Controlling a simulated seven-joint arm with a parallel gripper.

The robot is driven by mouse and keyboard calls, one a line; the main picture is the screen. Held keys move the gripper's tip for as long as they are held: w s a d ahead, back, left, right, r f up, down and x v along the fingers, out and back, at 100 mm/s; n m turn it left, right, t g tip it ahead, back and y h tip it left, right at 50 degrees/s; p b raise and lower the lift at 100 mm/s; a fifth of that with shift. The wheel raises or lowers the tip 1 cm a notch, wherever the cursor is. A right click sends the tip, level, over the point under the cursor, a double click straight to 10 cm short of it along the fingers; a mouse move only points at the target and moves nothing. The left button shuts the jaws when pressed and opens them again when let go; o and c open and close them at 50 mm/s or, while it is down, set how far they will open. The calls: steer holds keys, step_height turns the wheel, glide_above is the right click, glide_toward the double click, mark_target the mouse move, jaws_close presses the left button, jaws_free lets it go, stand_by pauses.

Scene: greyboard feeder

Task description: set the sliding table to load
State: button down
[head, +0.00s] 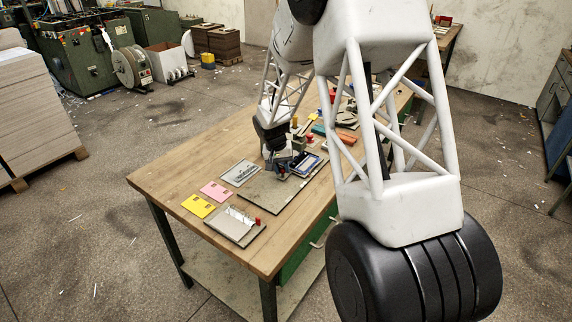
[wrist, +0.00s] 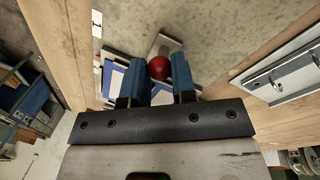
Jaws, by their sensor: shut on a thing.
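My gripper (wrist: 159,72) has two blue-padded fingers, shut on a red ball knob (wrist: 159,68) that shows between the fingertips in the wrist view. Behind the knob is a small light-grey plate (wrist: 163,45). A blue panel with pale edges (wrist: 113,84), seemingly part of the sliding table, lies partly behind the left finger. In the head view my gripper (head: 279,168) is low over the grey baseboard (head: 272,203) on the wooden bench. The blue-and-white piece (head: 306,163) is just right of it. My gripper hides the held knob there, and I cannot read the table's setting.
Coloured blocks (head: 346,137) crowd the back. The bench's left part is clear.

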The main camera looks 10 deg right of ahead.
steer(key=s+a, duration=1)
steer(key=c, duration=0.9)
jaws_free()
steer(key=shift+c, duration=0.2)
step_height(320, 180, up, 8)
steer(key=a, duration=0.1)
steer(key=shift+w+a+f, duration=0.15)
steer(key=shift+w+a, duration=0.05)
steer(key=shift+a, duration=0.05)
